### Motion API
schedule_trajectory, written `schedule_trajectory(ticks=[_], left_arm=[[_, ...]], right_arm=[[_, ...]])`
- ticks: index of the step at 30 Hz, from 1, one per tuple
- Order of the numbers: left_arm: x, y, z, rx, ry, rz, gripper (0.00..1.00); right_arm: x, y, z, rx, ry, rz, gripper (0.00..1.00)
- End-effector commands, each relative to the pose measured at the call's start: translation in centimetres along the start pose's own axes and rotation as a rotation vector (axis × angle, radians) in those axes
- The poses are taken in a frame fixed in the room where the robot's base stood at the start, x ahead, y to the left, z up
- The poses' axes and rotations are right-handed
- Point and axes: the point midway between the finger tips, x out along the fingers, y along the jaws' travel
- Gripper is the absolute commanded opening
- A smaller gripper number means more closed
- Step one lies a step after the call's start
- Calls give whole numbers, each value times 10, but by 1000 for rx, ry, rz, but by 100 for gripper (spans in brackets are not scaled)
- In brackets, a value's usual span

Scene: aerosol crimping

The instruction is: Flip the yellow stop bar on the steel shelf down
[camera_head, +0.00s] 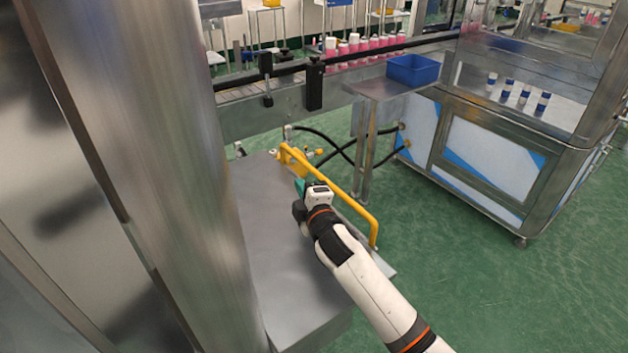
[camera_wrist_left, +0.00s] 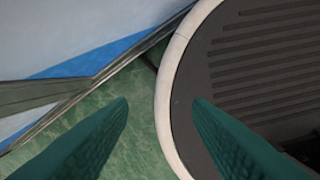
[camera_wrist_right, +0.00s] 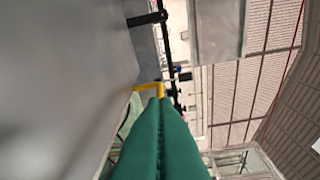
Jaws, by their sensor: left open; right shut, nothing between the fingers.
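The yellow stop bar (camera_head: 335,193) stands raised along the right edge of the steel shelf (camera_head: 262,215), with its ends bent down toward that edge. My right gripper (camera_head: 299,186) is shut and empty over the shelf, just left of the bar near its far end; I cannot tell whether they touch. In the right wrist view, the shut green fingers (camera_wrist_right: 158,102) point toward a short yellow piece of the bar (camera_wrist_right: 151,87). My left gripper shows only in the left wrist view, where its green fingers (camera_wrist_left: 162,101) are wide apart with nothing between them.
A large steel column (camera_head: 150,150) blocks the left of the head view. Hoses (camera_head: 340,143) and a conveyor (camera_head: 285,100) lie beyond the shelf. A blue bin (camera_head: 412,70) sits on a side table beside a machine cabinet. Green floor (camera_head: 450,270) is clear at the right.

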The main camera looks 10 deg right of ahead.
Motion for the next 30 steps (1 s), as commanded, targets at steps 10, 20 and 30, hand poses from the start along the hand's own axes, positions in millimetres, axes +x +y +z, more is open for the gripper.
schedule_trajectory(ticks=[10,20,30], left_arm=[[-10,0,1,0,0,-1,45],[-10,0,0,0,2,-1,45],[-16,0,0,0,3,-1,45]], right_arm=[[22,0,-34,0,1,1,0],[23,0,-39,1,0,0,0],[23,-3,-41,30,1,9,0]])
